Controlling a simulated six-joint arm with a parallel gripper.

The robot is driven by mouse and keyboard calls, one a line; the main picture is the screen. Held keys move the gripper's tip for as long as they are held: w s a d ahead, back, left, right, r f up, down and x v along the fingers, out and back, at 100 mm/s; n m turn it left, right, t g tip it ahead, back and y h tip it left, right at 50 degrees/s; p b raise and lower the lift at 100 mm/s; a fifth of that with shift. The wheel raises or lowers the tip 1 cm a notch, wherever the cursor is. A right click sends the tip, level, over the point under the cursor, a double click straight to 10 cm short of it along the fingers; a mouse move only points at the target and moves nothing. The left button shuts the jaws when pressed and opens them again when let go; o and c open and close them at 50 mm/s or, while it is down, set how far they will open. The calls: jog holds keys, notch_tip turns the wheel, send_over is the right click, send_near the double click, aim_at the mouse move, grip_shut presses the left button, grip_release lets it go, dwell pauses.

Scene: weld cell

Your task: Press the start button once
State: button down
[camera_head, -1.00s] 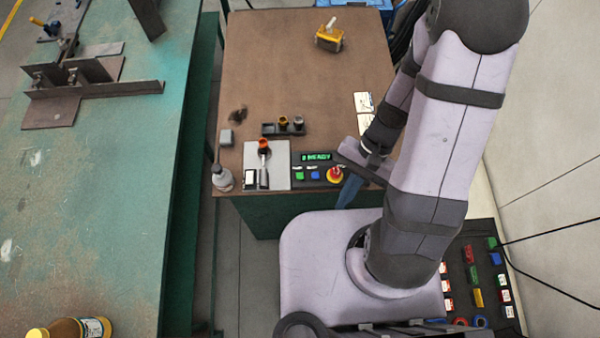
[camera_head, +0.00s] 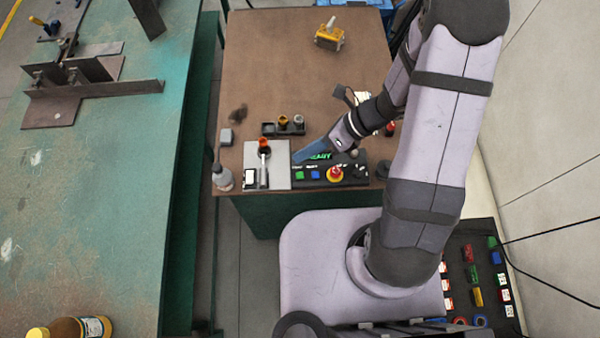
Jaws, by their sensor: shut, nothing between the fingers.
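The control box (camera_head: 345,184) sits at the front edge of the brown table. It carries a green button (camera_head: 299,175), a blue button (camera_head: 315,175) and a red mushroom knob on a yellow base (camera_head: 335,174). The button labels are too small to read, but green is the likely start button. My gripper (camera_head: 296,159) has blue fingers, shut and empty. They point down-left across the box's green display (camera_head: 320,156), partly hiding it. The tips show just behind the green button. I cannot tell their height above the box.
A grey plate with a red-topped lever (camera_head: 263,160) lies left of the box. A dark holder (camera_head: 270,129) with small knobs stands behind it. A grey bottle (camera_head: 222,178) is at the table's left corner. A yellow device (camera_head: 329,37) stands at the back.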

jog(key=shift+f, duration=0.15)
jog(key=b, duration=0.7)
send_over(300, 175)
jog(key=d, duration=0.1)
notch_tip(300, 175, down, 6)
jog(key=shift+w+d+f, duration=0.1)
jog(key=shift+d+f, duration=0.05)
jog(key=shift+f, duration=0.1)
jog(key=shift+f+b, duration=0.5)
jog(key=shift+f, duration=0.5)
jog(key=shift+f, duration=0.15)
dwell(0.8)
jog(key=shift+f, duration=0.3)
jog(key=shift+f+b, duration=0.45)
jog(key=shift+b, duration=0.05)
dwell(0.8)
jog(key=shift+r, duration=0.1)
jog(key=shift+r+p, duration=0.85)
jog(key=shift+p, duration=0.1)
